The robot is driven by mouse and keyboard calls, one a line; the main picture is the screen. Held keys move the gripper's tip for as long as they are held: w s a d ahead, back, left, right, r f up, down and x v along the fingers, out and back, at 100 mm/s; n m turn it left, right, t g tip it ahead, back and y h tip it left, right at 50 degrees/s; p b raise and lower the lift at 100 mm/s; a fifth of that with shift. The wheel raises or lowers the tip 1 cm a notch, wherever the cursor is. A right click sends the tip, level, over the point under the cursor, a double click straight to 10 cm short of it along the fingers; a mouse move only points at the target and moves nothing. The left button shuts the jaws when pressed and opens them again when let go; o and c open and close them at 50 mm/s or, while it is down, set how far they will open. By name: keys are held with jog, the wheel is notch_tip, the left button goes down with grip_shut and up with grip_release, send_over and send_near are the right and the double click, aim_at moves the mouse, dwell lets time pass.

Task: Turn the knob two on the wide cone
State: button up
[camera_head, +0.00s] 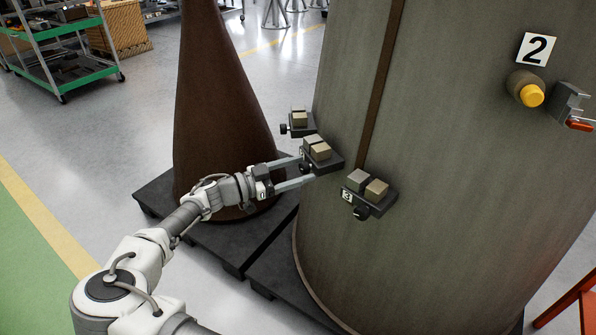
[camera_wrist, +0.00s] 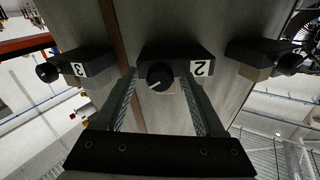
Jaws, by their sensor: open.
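The wide cone (camera_head: 440,200) is a large grey-brown body filling the right of the head view. Several small dark brackets with tan and grey blocks stick out from its side. My gripper (camera_head: 306,170) is open at the middle bracket (camera_head: 325,160). In the wrist view, which looks upside down, knob two (camera_wrist: 160,76) is a black round knob with a white pointer line, beside the "2" label (camera_wrist: 202,68). It lies between the open fingers of my gripper (camera_wrist: 160,84), with a gap visible on both sides. In the head view, the knob is hidden by the gripper.
Bracket three (camera_head: 372,199) with its own knob sits close right of my gripper; another bracket (camera_head: 299,123) is just behind. A brown narrow cone (camera_head: 215,110) stands left on a dark pallet. A yellow button (camera_head: 531,95) and red-handled lever (camera_head: 579,125) are higher on the wide cone.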

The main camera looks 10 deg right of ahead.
jog(key=shift+c, duration=0.4)
grip_shut()
